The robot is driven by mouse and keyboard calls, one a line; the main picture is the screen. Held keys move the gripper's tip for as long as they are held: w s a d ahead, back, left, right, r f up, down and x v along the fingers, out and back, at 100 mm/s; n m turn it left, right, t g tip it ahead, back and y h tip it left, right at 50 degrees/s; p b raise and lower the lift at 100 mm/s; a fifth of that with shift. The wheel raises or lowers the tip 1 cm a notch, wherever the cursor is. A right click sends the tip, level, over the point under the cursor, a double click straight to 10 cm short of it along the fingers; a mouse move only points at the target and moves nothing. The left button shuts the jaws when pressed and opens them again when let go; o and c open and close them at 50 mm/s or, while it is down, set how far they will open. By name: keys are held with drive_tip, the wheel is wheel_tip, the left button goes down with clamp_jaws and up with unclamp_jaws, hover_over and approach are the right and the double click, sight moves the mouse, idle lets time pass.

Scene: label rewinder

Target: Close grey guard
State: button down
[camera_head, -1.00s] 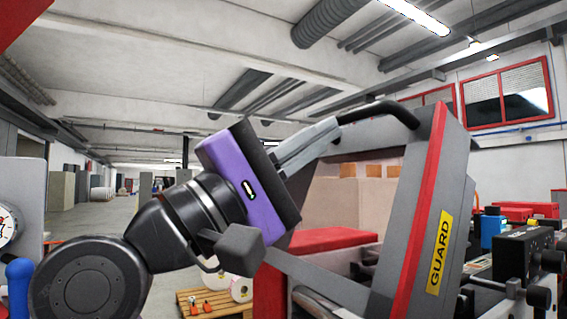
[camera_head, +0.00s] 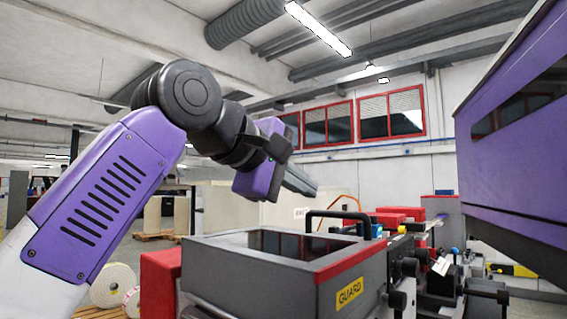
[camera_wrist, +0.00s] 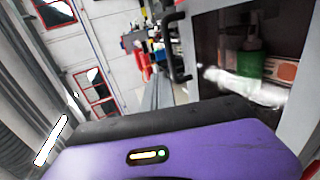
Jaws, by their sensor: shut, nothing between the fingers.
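The grey guard (camera_head: 240,272) lies lowered and level over the machine in the head view. It has a dark window on top, a red edge strip and a yellow GUARD label. Its black handle (camera_head: 338,214) stands up at the far side. My gripper (camera_head: 314,190) is shut and empty, above and a little left of the handle, apart from it. In the wrist view my gripper (camera_wrist: 159,84) points past the handle (camera_wrist: 177,48), and the guard (camera_wrist: 297,128) fills the right side. The guard's underside and its seat are hidden.
A large purple housing (camera_head: 515,140) overhangs at the right. Black knobs and machine parts (camera_head: 405,265) stand right of the guard. A red block (camera_head: 160,280) is at its left, with white rolls (camera_head: 113,287) beyond. Open air surrounds my gripper above the guard.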

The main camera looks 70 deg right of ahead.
sight(326, 216)
drive_tip(key=d+f+y, duration=0.1)
drive_tip(key=s+d+f+y, duration=0.1)
drive_tip(key=d, duration=0.1)
drive_tip(key=shift+d+f+t+p, duration=0.1)
drive_tip(key=shift+f+t+p, duration=0.2)
drive_tip(key=shift+f+p, duration=0.05)
drive_tip(key=shift+s+d+f+y, duration=0.2)
drive_tip(key=shift+d+f+y, duration=0.2)
drive_tip(key=shift+f, duration=0.15)
drive_tip(key=shift+f, duration=0.15)
